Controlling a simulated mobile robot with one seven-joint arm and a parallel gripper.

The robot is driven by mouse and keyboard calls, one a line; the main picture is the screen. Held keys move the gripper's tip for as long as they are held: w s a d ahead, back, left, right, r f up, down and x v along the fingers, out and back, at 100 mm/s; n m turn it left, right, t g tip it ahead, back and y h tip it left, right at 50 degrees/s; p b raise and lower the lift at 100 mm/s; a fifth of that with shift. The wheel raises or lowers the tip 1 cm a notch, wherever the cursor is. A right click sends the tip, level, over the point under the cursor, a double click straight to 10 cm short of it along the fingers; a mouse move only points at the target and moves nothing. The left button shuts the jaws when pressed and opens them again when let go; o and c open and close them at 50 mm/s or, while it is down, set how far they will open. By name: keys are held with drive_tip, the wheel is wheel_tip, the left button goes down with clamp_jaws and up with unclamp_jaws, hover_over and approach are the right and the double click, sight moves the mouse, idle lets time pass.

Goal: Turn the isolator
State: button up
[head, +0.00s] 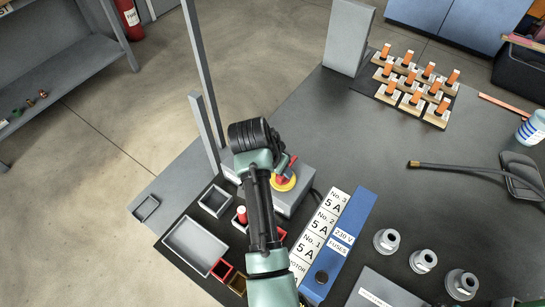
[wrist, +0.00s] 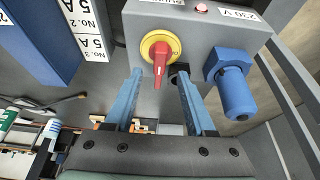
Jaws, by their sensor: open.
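The isolator is a red rotary handle on a round yellow plate (wrist: 160,47), fixed to the face of a grey box (wrist: 200,16). In the wrist view the red handle (wrist: 161,58) points down the picture, toward my gripper. My gripper (wrist: 159,73) is open, with one blue finger on each side of the handle's lower end. I see gaps between the handle and both fingers; I cannot tell how deep the handle sits between them. In the head view the yellow plate (head: 285,184) shows beside my wrist, which hides part of the box.
A blue plug (wrist: 234,88) sticks out of the box close to the right finger. In the head view a blue fuse panel (head: 345,225) with labels lies right of the box, and small trays (head: 196,246) stand left. Grey posts (head: 203,90) rise behind my arm.

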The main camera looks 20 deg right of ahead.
drive_tip(key=v, duration=0.7)
drive_tip(key=shift+r, duration=0.15)
drive_tip(key=w+a+r+n+t+p, duration=0.1)
drive_tip(key=w+a+r+n+t, duration=0.3)
drive_tip(key=r, duration=0.8)
drive_tip(key=w+r+t+y+p, duration=0.15)
drive_tip(key=r+t, duration=0.35)
drive_tip(key=r, duration=0.6)
drive_tip(key=w+a+r+n+t+h+p, duration=0.1)
drive_tip(key=w+a+r+n+t, duration=0.3)
drive_tip(key=r, duration=0.8)
drive_tip(key=s+a+r+n+t+y+p, duration=0.1)
drive_tip(key=s+r+t, duration=0.4)
drive_tip(key=s+r, duration=0.4)
drive_tip(key=s+a+r+n+t+y+p, duration=0.1)
drive_tip(key=s+r+t, duration=0.5)
drive_tip(key=r, duration=1.2)
drive_tip(key=s+a+y, duration=0.1)
drive_tip(key=s, duration=0.3)
drive_tip(key=shift+a+t, duration=0.25)
drive_tip(key=shift+t, duration=0.05)
drive_tip(key=shift+s+r, duration=0.1)
